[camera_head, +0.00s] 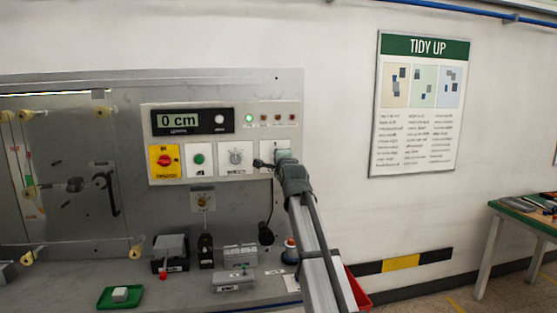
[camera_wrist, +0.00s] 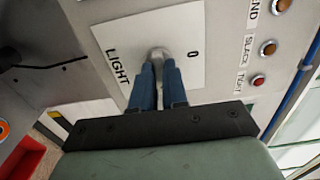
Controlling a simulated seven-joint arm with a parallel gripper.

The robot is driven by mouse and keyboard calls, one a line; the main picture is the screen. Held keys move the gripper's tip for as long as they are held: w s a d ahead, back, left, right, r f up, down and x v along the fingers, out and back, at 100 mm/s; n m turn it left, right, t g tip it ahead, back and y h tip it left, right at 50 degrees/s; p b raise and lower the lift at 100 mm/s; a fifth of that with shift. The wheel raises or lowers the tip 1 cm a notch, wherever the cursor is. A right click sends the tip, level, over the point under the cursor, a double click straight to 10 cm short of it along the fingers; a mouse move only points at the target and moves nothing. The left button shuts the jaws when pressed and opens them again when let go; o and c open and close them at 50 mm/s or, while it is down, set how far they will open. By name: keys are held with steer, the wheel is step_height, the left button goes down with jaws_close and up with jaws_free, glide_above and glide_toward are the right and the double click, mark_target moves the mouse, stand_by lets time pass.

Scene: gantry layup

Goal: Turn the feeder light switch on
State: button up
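The light switch plate (camera_wrist: 178,30) is white, marked "LIGHT" at one end and "0" at the other in the wrist view. A grey switch lever (camera_wrist: 158,53) stands at its middle. My gripper (camera_wrist: 158,72) has its two blue fingertips at the lever, close together with the lever's end between them. Whether they press on it is hard to tell. In the head view my gripper (camera_head: 268,163) covers most of the light plate (camera_head: 268,147) at the panel's right end.
The control panel (camera_head: 222,116) carries a "0 cm" display (camera_head: 180,121), a yellow-and-red switch (camera_head: 164,160), a green button (camera_head: 199,160) and a grey knob (camera_head: 236,157). Several items, including a green tray (camera_head: 107,301), lie on the bench below. A red bin (camera_head: 358,290) stands right of it.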

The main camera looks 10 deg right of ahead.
steer(key=o, duration=0.4)
steer(key=shift+o, duration=0.2)
steer(key=shift+s, duration=0.1)
steer(key=s, duration=1.3)
steer(key=shift+s, duration=0.3)
